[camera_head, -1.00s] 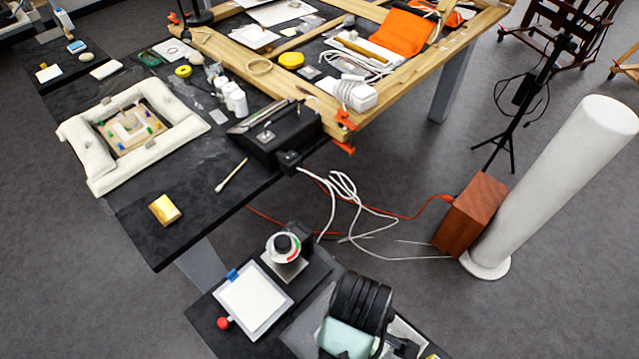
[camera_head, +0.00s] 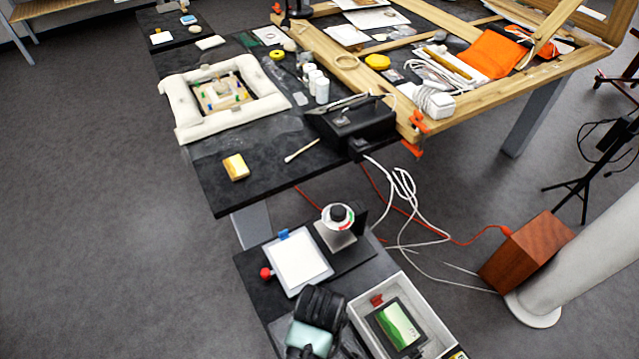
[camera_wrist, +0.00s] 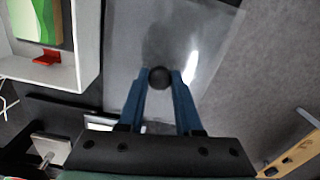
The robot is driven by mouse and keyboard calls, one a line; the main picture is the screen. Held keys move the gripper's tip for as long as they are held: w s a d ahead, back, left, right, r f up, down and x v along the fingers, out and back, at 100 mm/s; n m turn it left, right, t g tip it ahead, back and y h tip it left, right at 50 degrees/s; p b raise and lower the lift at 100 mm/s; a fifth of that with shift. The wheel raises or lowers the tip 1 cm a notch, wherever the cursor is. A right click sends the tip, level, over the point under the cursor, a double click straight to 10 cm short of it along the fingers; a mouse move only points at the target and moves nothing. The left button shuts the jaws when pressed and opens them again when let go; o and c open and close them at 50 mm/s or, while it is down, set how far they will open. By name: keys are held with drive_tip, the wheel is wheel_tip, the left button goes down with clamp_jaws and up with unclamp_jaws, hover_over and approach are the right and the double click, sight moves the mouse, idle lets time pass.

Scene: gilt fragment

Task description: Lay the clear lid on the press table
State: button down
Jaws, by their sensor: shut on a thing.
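My gripper (camera_wrist: 160,80) has two blue fingers shut on the round black knob of the clear lid (camera_wrist: 140,35). The lid is a see-through sheet with a bright reflection, held below the fingers; its far edge is cut off by the wrist view. A low dark table (camera_head: 252,283) carries a white framed plate (camera_head: 298,262) and a dial device (camera_head: 338,222). No label shows which surface is the press table.
A pale open box (camera_head: 437,350) holding a green-screened device (camera_head: 398,325) stands right of my arm. A long black table (camera_head: 232,200) carries a padded white frame (camera_head: 180,115) and a black case (camera_head: 352,125). Cables (camera_head: 405,195) run to a wooden block (camera_head: 528,255).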

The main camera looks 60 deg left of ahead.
drive_tip(key=shift+f, duration=1.2)
drive_tip(key=shift+f, duration=0.2)
drive_tip(key=c, duration=0.6)
unclamp_jaws()
drive_tip(key=shift+r, duration=0.15)
